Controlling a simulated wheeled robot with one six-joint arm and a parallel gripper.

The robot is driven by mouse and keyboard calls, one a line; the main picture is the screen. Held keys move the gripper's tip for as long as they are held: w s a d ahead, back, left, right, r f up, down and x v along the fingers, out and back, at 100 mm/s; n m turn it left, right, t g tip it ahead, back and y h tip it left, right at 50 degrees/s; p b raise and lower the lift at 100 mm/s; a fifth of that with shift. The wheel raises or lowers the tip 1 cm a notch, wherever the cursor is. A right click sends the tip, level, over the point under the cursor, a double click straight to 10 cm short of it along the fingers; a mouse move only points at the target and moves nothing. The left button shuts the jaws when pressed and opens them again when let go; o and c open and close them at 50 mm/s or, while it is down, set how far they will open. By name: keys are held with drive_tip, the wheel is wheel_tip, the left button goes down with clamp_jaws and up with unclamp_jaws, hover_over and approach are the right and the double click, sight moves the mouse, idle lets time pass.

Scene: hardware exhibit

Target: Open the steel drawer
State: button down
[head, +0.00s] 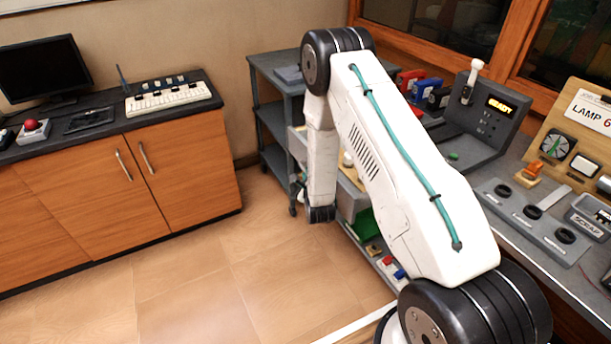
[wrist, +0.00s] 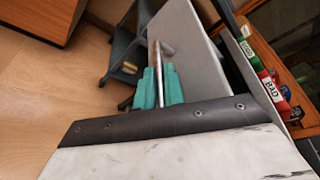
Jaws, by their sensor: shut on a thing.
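In the wrist view, my gripper (wrist: 159,88) has two teal fingers closed around an upright-looking metal bar handle (wrist: 159,58). The handle stands on a plain light-grey panel, the front of the steel drawer (wrist: 197,62). In the head view, my white arm reaches down beside the workbench and hides most of the drawer and the gripper. A pale panel edge (head: 297,143) shows just left of my arm. I cannot tell clearly how far out the drawer stands.
A grey wheeled cart (head: 270,105) stands behind the arm, close to the drawer. The bench top (head: 470,160) on the right carries a lamp panel, switches and boxes. A wooden cabinet (head: 190,160) stands at left. The tiled floor (head: 200,270) between them is clear.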

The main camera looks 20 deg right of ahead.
drive_tip(key=c, duration=1.5)
unclamp_jaws()
drive_tip(key=v, duration=0.7)
drive_tip(key=shift+s, duration=0.4)
drive_tip(key=shift+a+r, duration=0.1)
drive_tip(key=shift+a, duration=0.05)
